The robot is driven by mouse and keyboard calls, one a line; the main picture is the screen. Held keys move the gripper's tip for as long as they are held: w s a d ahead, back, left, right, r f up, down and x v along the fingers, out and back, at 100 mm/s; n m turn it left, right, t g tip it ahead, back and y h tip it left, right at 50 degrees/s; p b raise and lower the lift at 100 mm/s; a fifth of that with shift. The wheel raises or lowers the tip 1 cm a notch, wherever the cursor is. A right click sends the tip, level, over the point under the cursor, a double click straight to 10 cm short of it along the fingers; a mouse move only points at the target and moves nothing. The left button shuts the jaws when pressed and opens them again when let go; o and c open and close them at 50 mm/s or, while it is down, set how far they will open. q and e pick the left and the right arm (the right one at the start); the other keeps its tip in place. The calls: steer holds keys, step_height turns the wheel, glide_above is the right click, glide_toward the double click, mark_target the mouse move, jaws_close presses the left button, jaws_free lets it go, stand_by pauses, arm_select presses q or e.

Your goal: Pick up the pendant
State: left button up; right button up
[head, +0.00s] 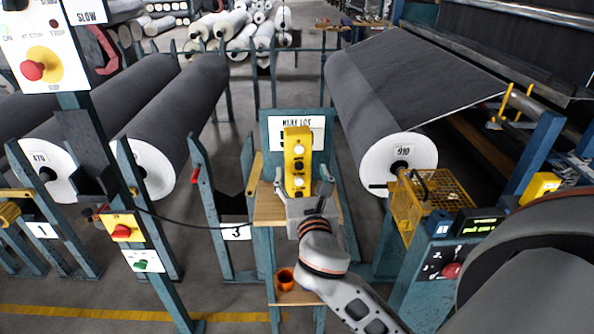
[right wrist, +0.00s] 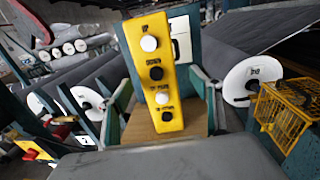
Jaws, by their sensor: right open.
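The pendant (head: 297,150) is a tall yellow control box with a column of white and black buttons. It is roughly upright over the wooden top of a small teal stand, in front of a white sign. It fills the upper middle of the right wrist view (right wrist: 156,85), tilted a little there. My right gripper (head: 303,186) is open, its fingers spread to the left and right of the pendant's lower part. The fingers look apart from the pendant; I cannot tell its exact depth between them. The gripper hides the pendant's bottom end in the head view. My left gripper is not in view.
The stand's wooden top (head: 268,208) has an orange cup (head: 285,279) on the shelf below. A yellow wire basket (head: 430,200) sits at the right, by a large grey roll (head: 399,165). A black cable (head: 190,222) runs in from the left. Teal posts flank the stand.

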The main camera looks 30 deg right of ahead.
steer(key=x, duration=0.6)
steer(key=shift+w+a+f, duration=0.15)
steer(key=shift+f, duration=0.05)
steer(key=shift+r, duration=0.1)
steer(key=c, duration=1.7)
